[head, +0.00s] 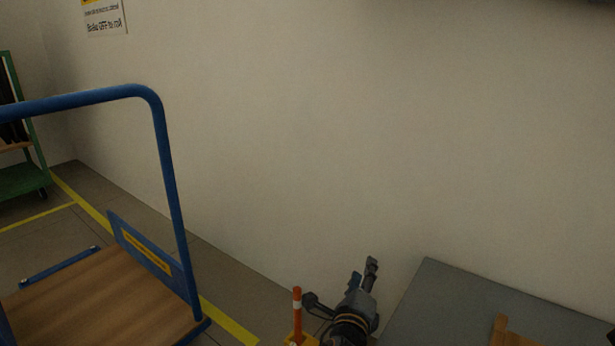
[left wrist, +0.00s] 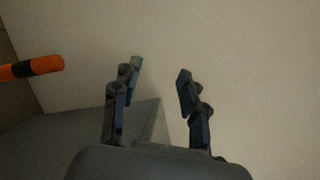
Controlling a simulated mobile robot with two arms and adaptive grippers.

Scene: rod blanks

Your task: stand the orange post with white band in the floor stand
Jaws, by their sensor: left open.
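In the left wrist view, the post (left wrist: 46,65) shows at the left edge, outside the fingers, with a dark-looking band. My left gripper (head: 342,283) is open and empty, just right of the post; its fingers also show in the left wrist view (left wrist: 160,72).
A blue-framed trolley with a wooden deck (head: 105,300) stands at left. A grey tabletop (head: 440,310) with a wooden piece (head: 512,335) is at lower right. A plain wall (head: 300,130) rises behind. A green rack (head: 25,180) stands far left.

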